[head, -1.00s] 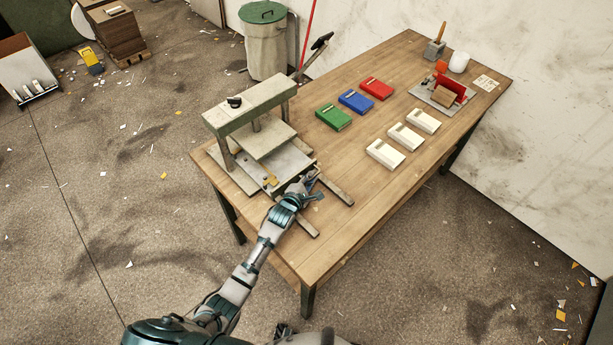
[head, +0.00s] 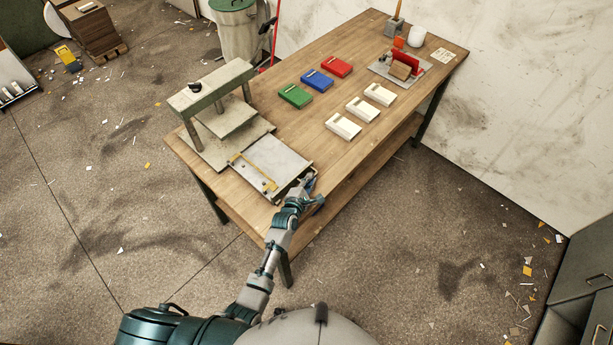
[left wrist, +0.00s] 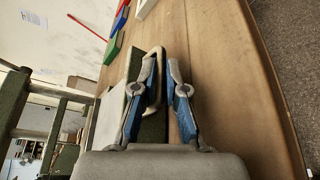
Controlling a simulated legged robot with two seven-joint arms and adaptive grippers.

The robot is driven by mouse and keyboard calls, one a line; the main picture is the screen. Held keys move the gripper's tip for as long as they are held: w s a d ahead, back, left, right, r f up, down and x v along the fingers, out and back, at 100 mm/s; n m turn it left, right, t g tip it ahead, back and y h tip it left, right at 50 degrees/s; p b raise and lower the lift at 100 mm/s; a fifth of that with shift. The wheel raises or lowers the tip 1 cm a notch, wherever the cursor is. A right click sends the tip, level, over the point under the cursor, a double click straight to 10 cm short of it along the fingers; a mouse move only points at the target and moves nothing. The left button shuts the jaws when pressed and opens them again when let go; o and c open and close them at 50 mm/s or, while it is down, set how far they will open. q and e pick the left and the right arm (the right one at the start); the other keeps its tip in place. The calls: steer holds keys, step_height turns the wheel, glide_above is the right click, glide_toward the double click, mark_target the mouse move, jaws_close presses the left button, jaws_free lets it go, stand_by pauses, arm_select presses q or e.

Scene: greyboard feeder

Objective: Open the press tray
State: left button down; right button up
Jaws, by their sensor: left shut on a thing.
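The press (head: 210,100) stands on the near left end of the wooden table, with a grey-green frame and a flat plate under its top beam. Its tray (head: 278,160), a pale flat plate with a brass-coloured strip along its left side, sticks far out of the press toward the table's front edge. My left gripper (head: 309,187) is at the tray's front end, shut on the tray handle. In the left wrist view the grey loop handle (left wrist: 156,65) lies between the blue fingers (left wrist: 163,80), beside the tray's dark green front (left wrist: 151,127). My right gripper is out of view.
Green (head: 295,96), blue (head: 317,80) and red (head: 337,67) boxes lie behind the tray, with white boxes (head: 343,125) to their right. A red fixture (head: 404,63) stands at the far end. The table's right front stretch is clear.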

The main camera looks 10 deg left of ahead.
arm_select(q)
steer(key=shift+s+d+f, duration=0.15)
steer(key=shift+s+d, duration=0.1)
steer(key=shift+d, duration=0.1)
steer(key=c, duration=1.5)
jaws_free()
steer(key=shift+a, duration=0.1)
steer(key=shift+o, duration=1.3)
steer(key=shift+w+a, duration=0.1)
steer(key=shift+a, duration=0.15)
steer(key=shift+w+a, duration=0.1)
steer(key=shift+a, duration=0.5)
steer(key=v, duration=0.5)
steer(key=d+v, duration=0.1)
steer(key=v, duration=0.1)
steer(key=shift+s, duration=0.55)
steer(key=s, duration=0.1)
steer(key=s+a, duration=0.2)
steer(key=shift+s+r, duration=0.15)
steer(key=shift+r, duration=0.25)
steer(key=shift+s+a, duration=0.15)
steer(key=shift+a, duration=0.1)
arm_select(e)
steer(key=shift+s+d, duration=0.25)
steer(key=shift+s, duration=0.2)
